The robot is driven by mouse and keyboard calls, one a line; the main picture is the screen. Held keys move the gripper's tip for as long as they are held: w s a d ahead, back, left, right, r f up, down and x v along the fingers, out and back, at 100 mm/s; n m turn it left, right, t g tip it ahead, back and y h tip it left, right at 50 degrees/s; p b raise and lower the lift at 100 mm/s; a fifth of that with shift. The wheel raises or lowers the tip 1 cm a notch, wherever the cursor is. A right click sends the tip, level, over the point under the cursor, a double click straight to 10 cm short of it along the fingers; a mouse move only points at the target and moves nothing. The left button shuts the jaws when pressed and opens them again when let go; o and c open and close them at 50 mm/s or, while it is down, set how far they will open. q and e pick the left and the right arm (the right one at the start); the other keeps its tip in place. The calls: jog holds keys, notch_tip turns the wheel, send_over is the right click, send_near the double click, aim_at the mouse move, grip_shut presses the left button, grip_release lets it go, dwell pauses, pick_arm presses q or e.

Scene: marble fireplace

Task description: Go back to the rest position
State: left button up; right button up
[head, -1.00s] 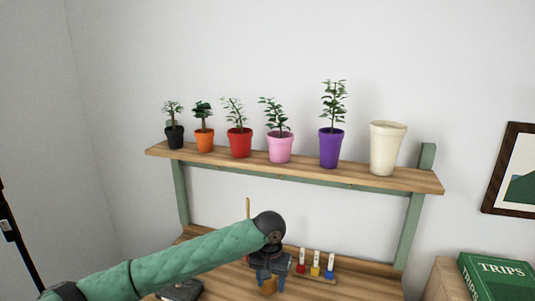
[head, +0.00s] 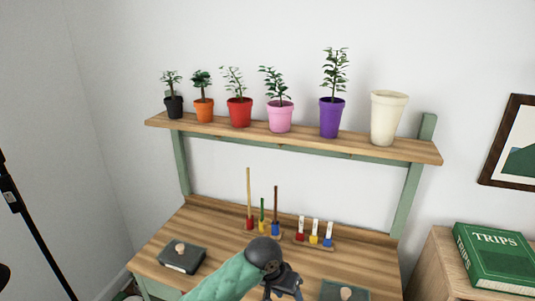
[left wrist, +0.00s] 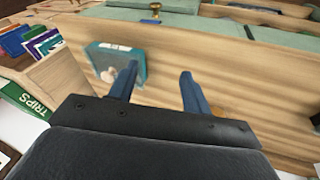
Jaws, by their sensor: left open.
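My left gripper (head: 284,288) is low in the head view, over the front part of the wooden desk (head: 225,235). In the left wrist view its two blue fingers (left wrist: 160,84) are apart with nothing held between them. A teal, flat block with a pale knob (left wrist: 135,65) shows behind one finger there. The desk bears a dark flat block with a knob (head: 181,258) at left, and a similar one (head: 345,291) is cut off at the bottom edge. My right gripper is not in view.
Colored sticks on small bases (head: 262,227) and short white-topped pieces (head: 314,239) stand at the back of the desk. A shelf (head: 290,144) above bears potted plants and an empty cream pot (head: 386,118). A green book (head: 495,258) lies on a cabinet at right.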

pick_arm(q)
jog(key=s+a+f+n+t+y, duration=0.15)
jog(key=s+a+f, duration=0.35)
jog(key=s+a, duration=0.85)
jog(key=s+a+f+n+t+y, duration=0.15)
jog(key=s+a+f, duration=0.35)
jog(key=s+a, duration=0.8)
jog(key=w+d+f+g, duration=0.1)
jog(key=w+f, duration=0.2)
jog(key=f, duration=1.8)
jog(key=s+f, duration=0.3)
jog(key=f, duration=0.8)
jog(key=s+d+f+g, duration=0.1)
jog(key=s+f, duration=0.3)
jog(key=f, duration=0.8)
jog(key=shift+f+n, duration=0.3)
